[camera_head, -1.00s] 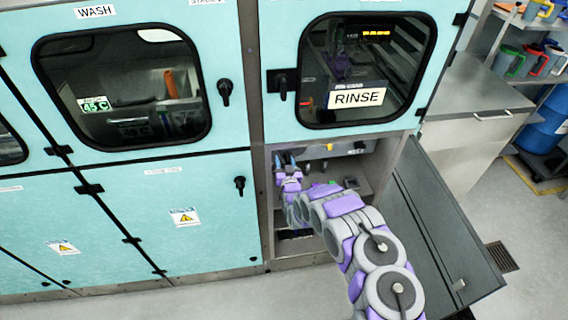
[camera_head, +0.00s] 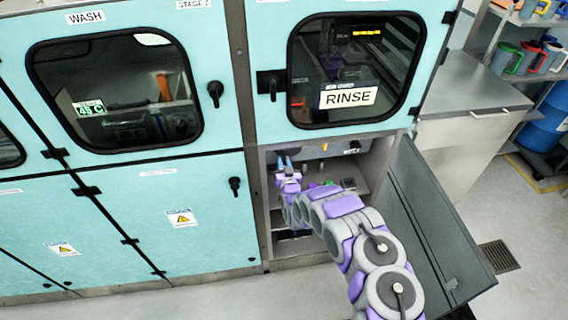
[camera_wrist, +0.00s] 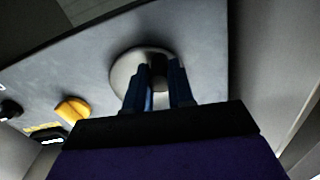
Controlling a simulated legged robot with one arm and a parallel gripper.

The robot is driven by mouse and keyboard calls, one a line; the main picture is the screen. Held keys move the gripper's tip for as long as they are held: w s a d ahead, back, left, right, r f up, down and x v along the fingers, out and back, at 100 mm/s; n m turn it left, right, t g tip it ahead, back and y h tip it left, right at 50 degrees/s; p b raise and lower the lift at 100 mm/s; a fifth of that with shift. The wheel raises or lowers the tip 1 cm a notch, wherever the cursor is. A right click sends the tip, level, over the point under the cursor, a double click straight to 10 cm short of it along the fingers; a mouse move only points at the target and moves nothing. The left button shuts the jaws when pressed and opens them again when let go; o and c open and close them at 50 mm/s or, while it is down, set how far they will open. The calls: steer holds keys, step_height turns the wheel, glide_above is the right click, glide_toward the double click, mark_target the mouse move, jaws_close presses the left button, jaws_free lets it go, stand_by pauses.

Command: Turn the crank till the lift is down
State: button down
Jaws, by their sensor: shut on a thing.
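The crank (camera_wrist: 124,73) shows in the wrist view as a round silver disc with a dark handle on a grey panel. My gripper (camera_wrist: 157,82) has its blue fingers shut on the dark handle. The fingers hide part of the disc. In the head view my gripper (camera_head: 285,162) reaches into the open bay below the RINSE window (camera_head: 357,70), and the crank is hidden there. I cannot clearly make out the lift behind the dark glass.
A yellow knob (camera_wrist: 73,108) sits left of the crank on the panel. The bay's dark door (camera_head: 432,215) hangs open to the right of my arm. Teal cabinet fronts (camera_head: 130,215) stand to the left.

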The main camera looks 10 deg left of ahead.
steer(key=shift+a+r+m+p, duration=0.3)
steer(key=shift+m+p, duration=0.3)
steer(key=shift+p, duration=0.35)
